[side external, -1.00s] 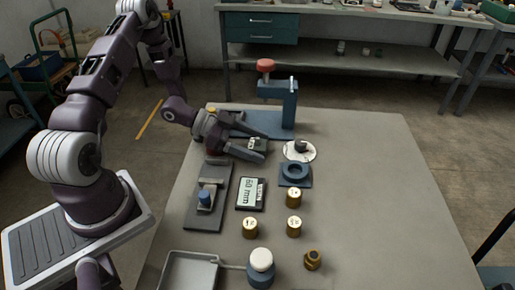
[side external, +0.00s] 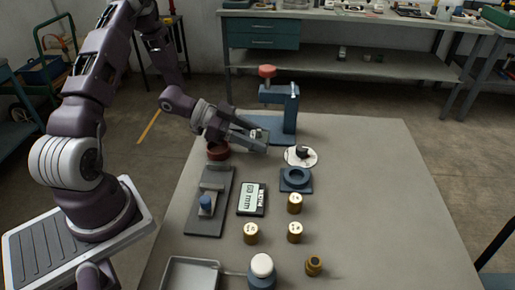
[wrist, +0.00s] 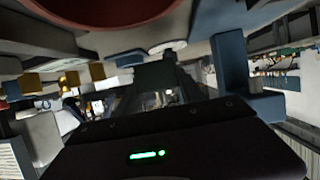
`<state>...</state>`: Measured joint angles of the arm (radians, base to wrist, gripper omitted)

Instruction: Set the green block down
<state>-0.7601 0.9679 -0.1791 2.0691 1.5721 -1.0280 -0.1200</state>
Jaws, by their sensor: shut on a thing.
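The green block is small and dark. In the side external view my gripper (side external: 259,141) is shut on it at the far left part of the table, just in front of the blue press. Little of the block shows between the fingers there. In the wrist view a dark green block (wrist: 155,74) shows at the middle, beyond the gripper body. The gripper seems to be a little above the grey table (side external: 350,200); the exact gap under the block cannot be told.
A blue press (side external: 290,108) with a red knob stands behind the gripper. A red-brown round dish (side external: 218,151) lies close by on the left, and a white disc (side external: 301,157) on the right. A display panel (side external: 251,199) and brass weights (side external: 294,203) are nearer. The table's right side is clear.

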